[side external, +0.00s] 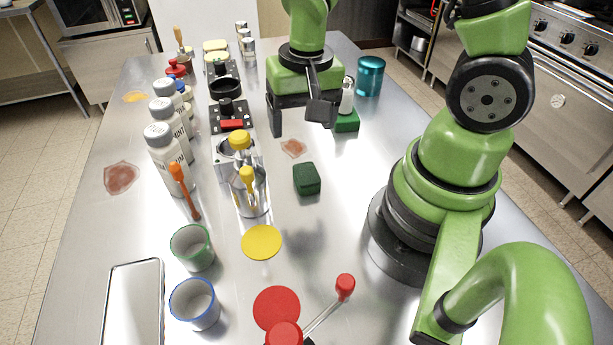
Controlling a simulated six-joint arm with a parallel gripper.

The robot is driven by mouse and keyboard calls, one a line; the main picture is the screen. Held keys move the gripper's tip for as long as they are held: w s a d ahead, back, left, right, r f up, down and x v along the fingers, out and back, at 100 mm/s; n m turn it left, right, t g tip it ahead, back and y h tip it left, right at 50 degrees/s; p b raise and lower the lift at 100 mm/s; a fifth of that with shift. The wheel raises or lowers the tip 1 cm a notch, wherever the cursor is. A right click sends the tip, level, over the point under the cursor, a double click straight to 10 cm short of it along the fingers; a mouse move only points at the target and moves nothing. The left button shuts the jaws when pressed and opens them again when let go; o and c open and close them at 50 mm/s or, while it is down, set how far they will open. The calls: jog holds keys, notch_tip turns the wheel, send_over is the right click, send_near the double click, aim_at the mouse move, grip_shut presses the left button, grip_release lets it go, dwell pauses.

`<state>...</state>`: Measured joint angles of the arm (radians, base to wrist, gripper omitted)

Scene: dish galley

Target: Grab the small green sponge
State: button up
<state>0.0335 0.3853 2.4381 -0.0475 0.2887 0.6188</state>
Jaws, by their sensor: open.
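A dark green sponge-like block (307,179) lies on the bare middle of the steel table. A second green block (347,122) lies farther back, to the right of my gripper and partly hidden by it. I cannot tell for sure which of the two is the smaller. My gripper (297,124) points down above the table, behind the nearer block and left of the farther one. Its jaws are apart, with nothing visible between them.
A pale shaker (347,97) stands at or on the farther block, beside a teal cup (369,77). White bottles (165,155), a steel container of tools (250,200) and black-based devices (233,123) line the left. Two clear cups stand in front. A yellow disc (261,242) lies flat.

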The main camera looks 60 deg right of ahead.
aim_at(309, 177)
jog(key=f, duration=0.3)
jog(key=shift+s+d+f+g, duration=0.1)
jog(key=shift+s+f+g, duration=0.1)
jog(key=shift+s+g, duration=0.15)
jog(key=shift+s+d+f, duration=0.1)
jog(key=shift+s+f, duration=0.05)
jog(key=shift+f, duration=4.55)
jog(key=c, duration=1)
